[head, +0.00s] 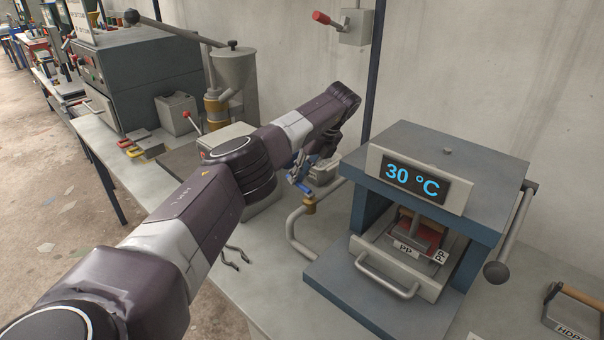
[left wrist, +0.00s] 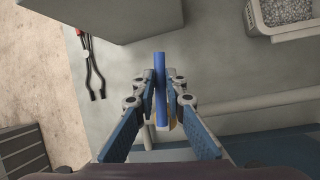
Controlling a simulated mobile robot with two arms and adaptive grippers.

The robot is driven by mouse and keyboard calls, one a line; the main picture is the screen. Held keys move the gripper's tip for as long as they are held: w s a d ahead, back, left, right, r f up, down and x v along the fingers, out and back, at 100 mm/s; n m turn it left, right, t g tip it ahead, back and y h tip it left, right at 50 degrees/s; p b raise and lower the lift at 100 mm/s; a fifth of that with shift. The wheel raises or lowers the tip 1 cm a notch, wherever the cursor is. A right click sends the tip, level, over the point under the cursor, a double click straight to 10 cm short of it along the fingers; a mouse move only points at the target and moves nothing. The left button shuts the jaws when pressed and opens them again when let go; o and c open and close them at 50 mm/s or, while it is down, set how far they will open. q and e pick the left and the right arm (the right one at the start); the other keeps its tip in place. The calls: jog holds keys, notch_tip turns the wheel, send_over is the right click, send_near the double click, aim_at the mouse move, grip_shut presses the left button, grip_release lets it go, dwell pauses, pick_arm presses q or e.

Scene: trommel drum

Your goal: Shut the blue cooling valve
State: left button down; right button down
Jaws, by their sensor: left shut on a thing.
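The blue valve handle (left wrist: 161,88) is a narrow bar between the fingers of my left gripper (left wrist: 161,95) in the left wrist view. My left gripper (head: 308,178) is shut on it, one finger on each side. In the head view my wrist and fingers partly cover the handle. The brass valve body (head: 309,205) sits on a grey bent pipe (head: 292,232) at the left side of the blue press (head: 455,150). In the left wrist view the handle lies across the pipe's direction. My right gripper is in neither view.
The press display (head: 415,179) reads 30 °C. A lever with a dark knob (head: 497,272) hangs at its right. Black tongs (left wrist: 92,70) lie on the bench left of the gripper. A grey machine with a hopper (head: 233,70) stands behind my arm.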

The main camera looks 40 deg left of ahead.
pick_arm(q)
jog(key=shift+s+a+r+n+g, duration=0.2)
jog(key=shift+s+n+g, duration=0.2)
jog(key=shift+n, duration=0.6)
jog(key=shift+f, duration=0.1)
jog(key=c, duration=2)
grip_release()
jog(key=shift+o, duration=0.2)
jog(key=v, duration=0.7)
jog(key=shift+d+r, duration=0.15)
jog(key=shift+r, duration=0.1)
